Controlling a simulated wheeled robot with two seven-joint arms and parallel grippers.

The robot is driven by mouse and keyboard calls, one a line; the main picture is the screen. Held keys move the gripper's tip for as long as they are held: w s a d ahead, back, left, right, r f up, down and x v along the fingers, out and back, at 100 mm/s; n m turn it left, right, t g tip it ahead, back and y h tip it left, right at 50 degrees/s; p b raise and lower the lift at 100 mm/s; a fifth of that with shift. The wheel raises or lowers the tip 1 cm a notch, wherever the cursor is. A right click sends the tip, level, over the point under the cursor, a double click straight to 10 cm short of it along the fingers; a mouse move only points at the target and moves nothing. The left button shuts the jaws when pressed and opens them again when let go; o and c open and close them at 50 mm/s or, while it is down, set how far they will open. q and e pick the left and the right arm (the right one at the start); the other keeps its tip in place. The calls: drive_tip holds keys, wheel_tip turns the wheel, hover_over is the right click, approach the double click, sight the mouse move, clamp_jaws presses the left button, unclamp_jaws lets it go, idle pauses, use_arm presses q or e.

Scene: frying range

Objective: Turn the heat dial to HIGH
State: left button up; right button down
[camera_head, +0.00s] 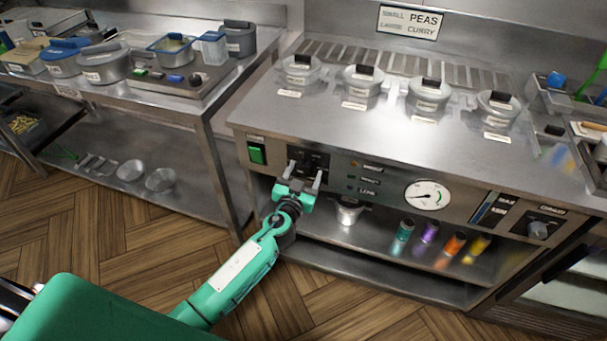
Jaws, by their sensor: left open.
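My left gripper (305,173) is at the left part of the range's front panel (470,200). Its two fingers are apart and point at a dark control plate (313,158). The heat dial cannot be made out clearly there; the gripper covers part of this plate. Beside the plate, to the right, are small stacked labels (370,181), too small to read surely. A grey round knob (538,230) sits on a dark plate at the panel's right end, far from the gripper. My right gripper is not in view.
A green switch (257,153) is left of the gripper, and a round gauge (427,195) is right of it. Below, a shelf holds a metal pot (348,212) and several coloured containers. Several lidded pots stand on top of the range. A side counter (150,108) is at left.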

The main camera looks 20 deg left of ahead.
use_arm(q)
drive_tip(key=c, duration=1)
